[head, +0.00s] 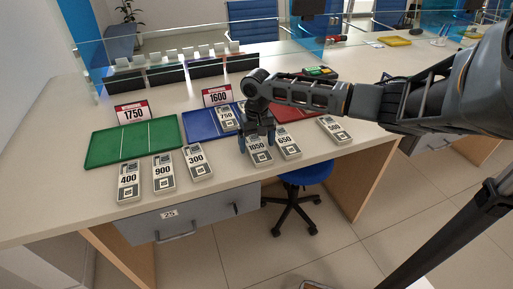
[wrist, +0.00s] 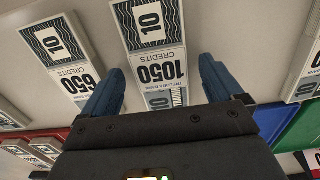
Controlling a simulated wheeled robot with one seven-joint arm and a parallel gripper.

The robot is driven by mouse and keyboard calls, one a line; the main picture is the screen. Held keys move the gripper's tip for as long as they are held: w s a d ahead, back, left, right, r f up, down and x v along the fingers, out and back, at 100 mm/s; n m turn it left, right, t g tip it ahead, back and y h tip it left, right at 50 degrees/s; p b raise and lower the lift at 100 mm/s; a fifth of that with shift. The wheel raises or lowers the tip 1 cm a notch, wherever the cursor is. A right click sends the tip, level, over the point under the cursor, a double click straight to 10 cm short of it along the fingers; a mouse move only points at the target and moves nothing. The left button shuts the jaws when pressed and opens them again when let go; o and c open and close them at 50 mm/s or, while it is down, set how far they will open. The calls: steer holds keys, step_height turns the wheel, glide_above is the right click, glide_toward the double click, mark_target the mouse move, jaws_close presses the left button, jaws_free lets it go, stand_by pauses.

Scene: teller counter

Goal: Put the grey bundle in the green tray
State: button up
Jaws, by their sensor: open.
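The green tray (head: 134,142) lies at the left of the counter, a dividing line across it, and looks empty. Several grey-and-white bundles lie along the front, marked 400 (head: 128,182), 900 (head: 163,173), 300 (head: 197,162), 1050 (head: 260,152), 650 (head: 288,144) and 500 (head: 334,130); their colours look alike, so I cannot tell which is the task's grey one. My gripper (head: 257,141) is open above the 1050 bundle. In the wrist view the 1050 bundle (wrist: 157,65) shows between the open fingers (wrist: 160,85), with the 650 bundle (wrist: 68,55) beside it.
A blue tray (head: 198,124) holding a 750 bundle (head: 227,117) and a red tray (head: 298,112) lie behind the row. Signs reading 1750 (head: 132,112) and 1600 (head: 216,96) stand behind the trays. A glass screen rises behind; a drawer (head: 190,212) is below the front edge.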

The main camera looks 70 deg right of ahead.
steer(key=shift+f, duration=0.3)
steer(key=shift+c, duration=0.2)
steer(key=c, duration=1.2)
steer(key=shift+c, duration=0.2)
steer(key=shift+r, duration=0.1)
